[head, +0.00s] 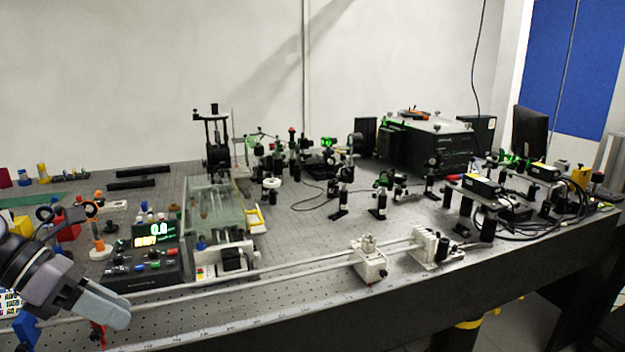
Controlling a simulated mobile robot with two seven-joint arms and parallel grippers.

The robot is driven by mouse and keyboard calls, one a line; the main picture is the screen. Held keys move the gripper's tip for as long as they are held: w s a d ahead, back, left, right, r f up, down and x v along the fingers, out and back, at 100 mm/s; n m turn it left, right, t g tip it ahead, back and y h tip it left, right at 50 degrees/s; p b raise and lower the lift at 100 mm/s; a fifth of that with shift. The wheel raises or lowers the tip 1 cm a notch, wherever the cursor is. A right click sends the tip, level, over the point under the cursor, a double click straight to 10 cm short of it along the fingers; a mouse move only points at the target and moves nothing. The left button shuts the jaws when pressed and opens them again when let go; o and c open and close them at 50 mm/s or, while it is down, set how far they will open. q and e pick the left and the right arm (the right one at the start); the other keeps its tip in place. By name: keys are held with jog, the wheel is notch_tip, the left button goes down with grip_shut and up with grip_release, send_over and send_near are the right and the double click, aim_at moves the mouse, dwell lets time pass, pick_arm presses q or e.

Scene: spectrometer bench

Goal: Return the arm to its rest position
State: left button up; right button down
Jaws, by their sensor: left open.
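My left gripper (108,303) is at the lower left of the head view, over the front left part of the bench. Its grey fingers point to the right and down. It is open, and I see nothing between its fingers. My right gripper is not in view.
The perforated bench (310,262) carries several optical mounts and a large black instrument (425,140) at the back. A long rail (300,262) with a white carriage (368,265) runs along the front. Colored parts lie at left.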

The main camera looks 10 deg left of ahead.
pick_arm(q)
notch_tip(320, 180, down, 20)
jog(key=s+n+t+y, duration=0.3)
jog(key=n+t, duration=0.8)
jog(key=n, duration=1.4)
jog(key=s+d+f+n+g+y, duration=0.1)
jog(key=s+d+f+n+g, duration=0.1)
jog(key=s+d+f+n, duration=0.2)
jog(key=s+d+f+n+g+y, duration=0.2)
jog(key=s+d+f+n, duration=0.3)
jog(key=d+f+n, duration=0.4)
jog(key=d+n, duration=0.2)
jog(key=n, duration=0.1)
jog(key=shift+f+y+b, duration=0.25)
jog(key=shift+y+b, duration=0.05)
jog(key=shift+b, duration=0.1)
jog(key=shift+a, duration=0.1)
grip_shut()
